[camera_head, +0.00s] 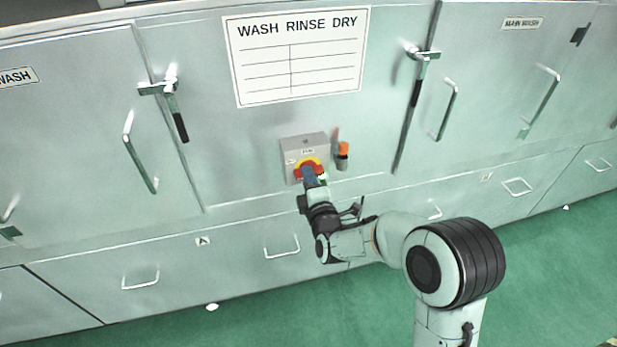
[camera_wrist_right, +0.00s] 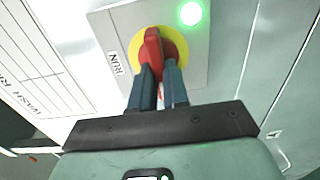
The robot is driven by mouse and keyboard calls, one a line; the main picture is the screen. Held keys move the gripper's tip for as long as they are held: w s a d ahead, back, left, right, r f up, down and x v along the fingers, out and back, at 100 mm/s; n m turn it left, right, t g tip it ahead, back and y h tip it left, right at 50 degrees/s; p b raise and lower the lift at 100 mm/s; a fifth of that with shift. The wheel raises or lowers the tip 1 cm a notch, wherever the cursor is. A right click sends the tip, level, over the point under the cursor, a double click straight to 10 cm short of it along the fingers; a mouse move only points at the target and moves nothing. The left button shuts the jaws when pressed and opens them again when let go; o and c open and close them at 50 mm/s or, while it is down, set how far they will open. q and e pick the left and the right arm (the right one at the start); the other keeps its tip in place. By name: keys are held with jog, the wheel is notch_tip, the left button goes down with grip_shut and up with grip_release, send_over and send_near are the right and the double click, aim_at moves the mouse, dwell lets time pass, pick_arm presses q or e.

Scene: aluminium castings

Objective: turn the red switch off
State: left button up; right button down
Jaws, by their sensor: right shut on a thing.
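The red switch (camera_head: 308,168) is a rotary knob on a yellow disc, mounted on a grey box (camera_head: 300,144) on the pale green machine front. In the right wrist view the red handle (camera_wrist_right: 152,46) points along the picture's upright, with a RUN label on the box to its left. A green lamp (camera_wrist_right: 190,13) glows on the box. My right gripper (camera_head: 309,172) reaches the switch from below. In the right wrist view its two blue fingers (camera_wrist_right: 158,78) are shut on the red handle, one on each side. My left gripper is not in view.
An orange-topped fitting (camera_head: 343,150) sticks out just right of the box. Door handles (camera_head: 139,160) and black-gripped latches (camera_head: 177,105) project on both sides. A WASH RINSE DRY sign (camera_head: 297,55) hangs above. The green floor (camera_head: 560,250) at lower right is clear.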

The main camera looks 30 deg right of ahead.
jog(key=shift+r, duration=0.15)
jog(key=c, duration=1.1)
grip_release()
jog(key=shift+w, duration=0.1)
jog(key=b+v, duration=0.4)
jog(key=v, duration=0.9)
jog(key=shift+d+b, duration=0.1)
jog(key=shift+b, duration=0.2)
